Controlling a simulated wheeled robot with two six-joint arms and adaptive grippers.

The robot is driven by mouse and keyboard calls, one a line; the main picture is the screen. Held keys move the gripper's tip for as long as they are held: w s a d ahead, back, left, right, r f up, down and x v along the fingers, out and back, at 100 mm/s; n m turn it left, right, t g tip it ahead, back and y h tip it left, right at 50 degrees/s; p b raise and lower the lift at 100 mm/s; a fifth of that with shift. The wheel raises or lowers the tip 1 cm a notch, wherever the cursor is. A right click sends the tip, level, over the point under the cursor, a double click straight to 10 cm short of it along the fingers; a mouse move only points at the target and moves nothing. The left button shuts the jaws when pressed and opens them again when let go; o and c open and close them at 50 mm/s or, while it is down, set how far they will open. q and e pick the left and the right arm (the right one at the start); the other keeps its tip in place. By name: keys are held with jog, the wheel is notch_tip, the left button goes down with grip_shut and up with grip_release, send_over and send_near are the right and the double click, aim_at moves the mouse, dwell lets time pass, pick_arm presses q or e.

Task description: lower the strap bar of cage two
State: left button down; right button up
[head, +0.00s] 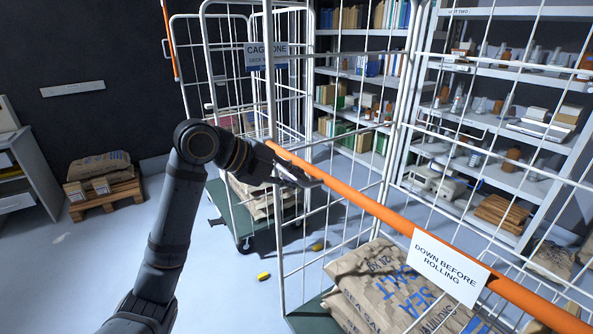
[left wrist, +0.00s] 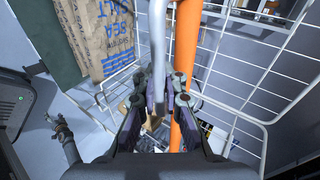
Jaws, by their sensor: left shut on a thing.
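The orange strap bar (head: 375,207) of the near cage slopes across its open front, high at the left and low at the right. A white sign reading "DOWN BEFORE ROLLING" (head: 450,268) hangs on it. My left gripper (head: 300,178) is at the bar's upper left part. In the left wrist view its fingers (left wrist: 158,100) are shut on a pale handle (left wrist: 157,45) running beside the orange bar (left wrist: 186,50). The fingers hide the handle's lower end. A dark jointed part (left wrist: 65,138) low at the left looks like my right gripper; its jaws are too small to read.
Salt sacks (head: 385,290) lie in the near cage. Cage one, with its sign (head: 267,56), stands behind with its orange bar upright (head: 170,40). Shelves (head: 480,125) fill the right back. A pallet (head: 103,195) stands at the left. Small yellow pieces (head: 263,277) lie on the floor.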

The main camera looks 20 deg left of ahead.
pick_arm(q)
jog(key=shift+f+y, duration=0.3)
jog(key=shift+f, duration=0.4)
jog(key=c, duration=1.7)
grip_release()
jog(key=shift+a, duration=0.2)
jog(key=shift+s+a, duration=0.1)
jog(key=v, duration=1.2)
jog(key=shift+s+f, duration=0.15)
jog(key=shift+f, duration=0.05)
